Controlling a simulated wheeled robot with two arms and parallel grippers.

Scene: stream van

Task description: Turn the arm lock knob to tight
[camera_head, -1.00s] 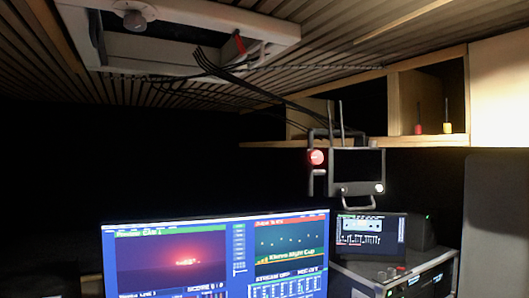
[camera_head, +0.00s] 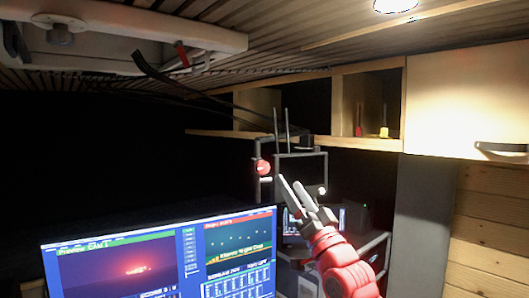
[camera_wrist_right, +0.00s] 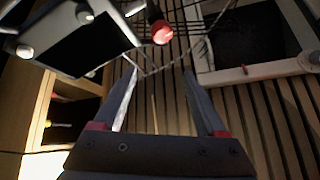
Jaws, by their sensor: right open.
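The red arm lock knob (camera_head: 263,167) sits on the dark bracket at the left side of a hanging monitor (camera_head: 300,168). It also shows in the right wrist view (camera_wrist_right: 162,32), beyond the space between the fingertips. My right gripper (camera_head: 290,181) is open and empty, just right of and a little below the knob in the head view, in front of the monitor's lower part. In the wrist view its two fingers (camera_wrist_right: 160,75) stand apart and do not touch the knob. Any marking on the knob is too small to read. My left gripper is not in view.
A large screen (camera_head: 160,262) stands below left. A wooden shelf (camera_head: 225,134) with red and yellow tools and a cabinet (camera_head: 455,100) are behind at right. Black cables (camera_head: 190,88) run under the slatted ceiling to the hatch (camera_head: 120,40). Dark open space lies left of the knob.

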